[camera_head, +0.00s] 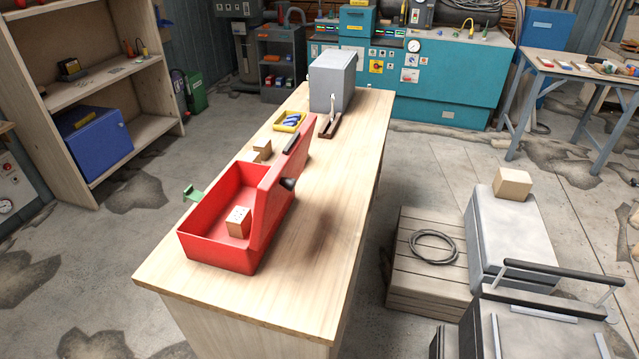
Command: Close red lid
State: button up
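A red box (207,245) stands on the wooden workbench (322,235), with its open top facing up. Its red lid (272,205) is open and stands steeply along the right side of the box. A dark strip (291,143) lies near the lid's far upper end, and a dark round part (288,184) juts from its right side. A small wooden block (238,222) with dark dots sits inside the box. A green clasp-like piece (193,193) sticks out at the box's left side. My gripper is not in view.
Small wooden blocks (262,150) lie behind the box. Farther back are a yellow tray (290,121) with blue items, a dark brown stand (330,125) and a grey box (332,80). The bench right of the lid is clear. A wooden crate (428,290) stands on the floor at right.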

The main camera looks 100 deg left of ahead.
aim_at(273, 192)
jog(key=u, duration=0.05)
jog(key=i, duration=0.6)
jog(key=u, duration=3.9)
